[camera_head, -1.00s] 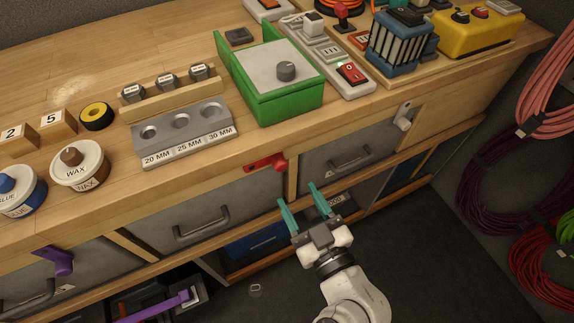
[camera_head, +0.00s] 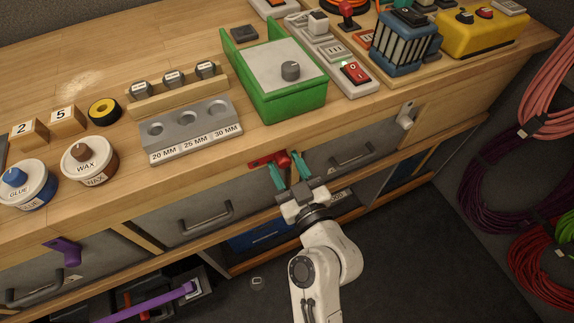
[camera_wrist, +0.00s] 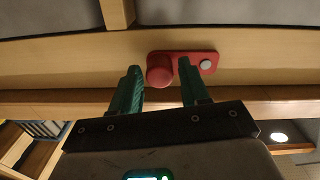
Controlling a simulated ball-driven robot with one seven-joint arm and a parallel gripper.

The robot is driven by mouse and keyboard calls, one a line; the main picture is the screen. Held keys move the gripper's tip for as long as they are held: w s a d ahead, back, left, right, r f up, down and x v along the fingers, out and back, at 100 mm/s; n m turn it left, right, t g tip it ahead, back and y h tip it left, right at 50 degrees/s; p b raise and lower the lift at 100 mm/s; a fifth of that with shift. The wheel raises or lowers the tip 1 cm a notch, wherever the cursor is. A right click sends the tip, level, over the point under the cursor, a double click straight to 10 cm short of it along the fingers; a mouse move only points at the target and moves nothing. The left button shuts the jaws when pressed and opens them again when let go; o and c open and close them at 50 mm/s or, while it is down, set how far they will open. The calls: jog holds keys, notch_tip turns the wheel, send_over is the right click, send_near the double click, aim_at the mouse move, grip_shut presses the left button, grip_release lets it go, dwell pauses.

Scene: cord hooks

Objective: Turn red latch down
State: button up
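The red latch (camera_head: 268,160) is on the wooden front rail under the tabletop edge, between two grey drawers. It lies roughly level along the rail. In the wrist view the latch (camera_wrist: 196,62) shows a round red knob at its left end and a grey pivot screw at its right. My gripper (camera_head: 288,166) has teal fingers and is open just in front of the latch. In the wrist view the gripper (camera_wrist: 160,80) has its fingertips spread either side of the knob, with a gap on each side. Whether the fingers touch the latch cannot be told.
A purple latch (camera_head: 66,250) hangs at the lower left, and a white latch (camera_head: 406,116) is to the right. Drawer handles (camera_head: 207,218) stick out below. The green box (camera_head: 290,100) stands on the workbench above. Open floor (camera_head: 420,265) lies at the lower right.

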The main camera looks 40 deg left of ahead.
grip_shut()
jog(key=shift+f, duration=0.15)
dwell(0.4)
jog(key=s+f+m, duration=0.1)
jog(key=m, duration=0.5)
jog(key=s+a+f+m+p, duration=0.1)
jog(key=s+f+m, duration=0.1)
jog(key=m, duration=0.3)
jog(key=s+a+f+m, duration=0.1)
jog(key=f+m, duration=0.1)
jog(key=m, duration=0.4)
jog(key=shift+s+f+m+g+p, duration=0.1)
jog(key=shift+s+m+g+p, duration=0.2)
jog(key=shift+s, duration=0.1)
dwell(0.4)
jog(key=shift+o, duration=1.4)
grip_release()
jog(key=shift+s, duration=0.1)
